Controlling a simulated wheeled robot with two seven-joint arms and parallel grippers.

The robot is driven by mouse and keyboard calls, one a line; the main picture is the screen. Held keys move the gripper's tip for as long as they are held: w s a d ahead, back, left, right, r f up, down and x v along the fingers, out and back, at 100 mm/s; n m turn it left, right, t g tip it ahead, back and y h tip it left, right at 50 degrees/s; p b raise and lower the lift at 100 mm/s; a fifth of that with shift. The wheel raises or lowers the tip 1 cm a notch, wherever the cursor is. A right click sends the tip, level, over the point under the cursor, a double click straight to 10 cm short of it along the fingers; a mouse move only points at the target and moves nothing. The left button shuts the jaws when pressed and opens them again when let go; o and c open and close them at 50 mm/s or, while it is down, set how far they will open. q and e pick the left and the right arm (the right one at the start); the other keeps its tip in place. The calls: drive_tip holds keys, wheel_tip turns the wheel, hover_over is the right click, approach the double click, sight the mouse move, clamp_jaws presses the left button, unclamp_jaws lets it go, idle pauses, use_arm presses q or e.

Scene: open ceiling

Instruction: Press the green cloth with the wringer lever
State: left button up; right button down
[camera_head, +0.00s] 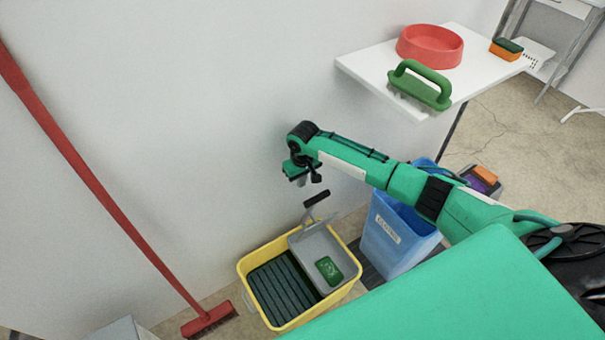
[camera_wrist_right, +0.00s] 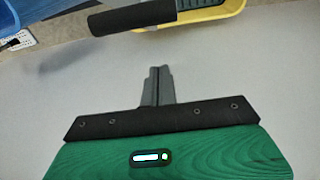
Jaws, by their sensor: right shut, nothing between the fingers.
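The green cloth (camera_head: 329,270) lies in the grey wringer (camera_head: 347,252) on the right part of the yellow bucket (camera_head: 250,271). The wringer lever's black handle (camera_head: 317,198) stands up above the wringer on a grey arm. My right gripper (camera_head: 308,181) hangs above the handle, a little to its left, apart from it and near the wall. In the right wrist view my gripper (camera_wrist_right: 157,84) is shut and empty. The lever handle (camera_wrist_right: 132,18) shows beyond its fingertips, near the top edge. My left gripper is in no view.
A blue bin (camera_head: 393,237) stands right of the bucket, under my right arm. A red broom (camera_head: 209,319) leans on the wall at left. A white shelf (camera_head: 370,66) holds a red bowl (camera_head: 429,47) and a green brush (camera_head: 421,84).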

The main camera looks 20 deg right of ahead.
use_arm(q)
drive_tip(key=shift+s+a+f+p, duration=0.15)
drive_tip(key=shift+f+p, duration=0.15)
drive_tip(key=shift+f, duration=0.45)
use_arm(e)
drive_tip(key=shift+s+d+f, duration=0.1)
drive_tip(key=shift+s+f, duration=0.45)
drive_tip(key=shift+s, duration=0.4)
drive_tip(key=shift+s+d+f, duration=0.1)
drive_tip(key=shift+s+f, duration=0.45)
drive_tip(key=shift+s, duration=0.35)
drive_tip(key=shift+s, duration=0.15)
